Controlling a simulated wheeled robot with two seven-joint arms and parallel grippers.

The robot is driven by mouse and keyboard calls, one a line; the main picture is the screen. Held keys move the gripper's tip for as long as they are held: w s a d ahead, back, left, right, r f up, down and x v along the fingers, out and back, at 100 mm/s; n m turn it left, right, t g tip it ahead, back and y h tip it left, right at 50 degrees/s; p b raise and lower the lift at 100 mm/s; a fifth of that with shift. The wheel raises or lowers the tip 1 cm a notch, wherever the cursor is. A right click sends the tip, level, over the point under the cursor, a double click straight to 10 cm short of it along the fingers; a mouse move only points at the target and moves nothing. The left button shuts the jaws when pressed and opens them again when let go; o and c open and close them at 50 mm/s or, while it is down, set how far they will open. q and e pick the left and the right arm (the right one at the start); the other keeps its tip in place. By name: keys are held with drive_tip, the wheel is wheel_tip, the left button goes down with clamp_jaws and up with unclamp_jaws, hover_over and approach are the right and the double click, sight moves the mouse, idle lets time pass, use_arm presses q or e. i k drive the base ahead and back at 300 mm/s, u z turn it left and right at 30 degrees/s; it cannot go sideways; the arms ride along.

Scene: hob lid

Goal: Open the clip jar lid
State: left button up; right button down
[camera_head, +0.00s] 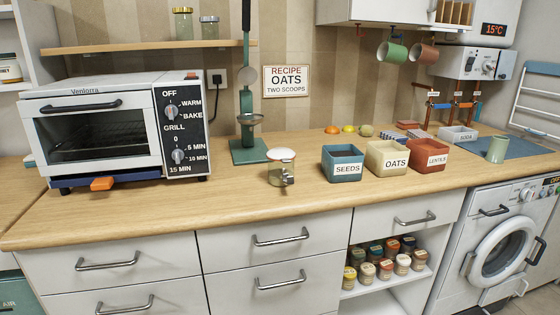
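The clip jar (281,169) stands upright on the wooden counter, right of the toaster oven and left of the bins. It is a small clear jar with a white lid (282,154) that sits down on its top. A metal clip (288,179) shows low on its front right side. Whether the clip is fastened is too small to tell. Neither of my grippers shows in the head view.
A toaster oven (100,135) stands on the left. A green stand (248,148) is behind the jar. The seeds bin (342,164), oats bin (387,158) and lentils bin (428,156) stand right of it. The counter (240,195) in front of the jar is clear.

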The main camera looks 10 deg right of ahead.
sight(284, 155)
drive_tip(key=k, duration=0.4)
drive_tip(key=z, duration=1)
drive_tip(key=i, duration=1.2)
drive_tip(key=u, duration=0.45)
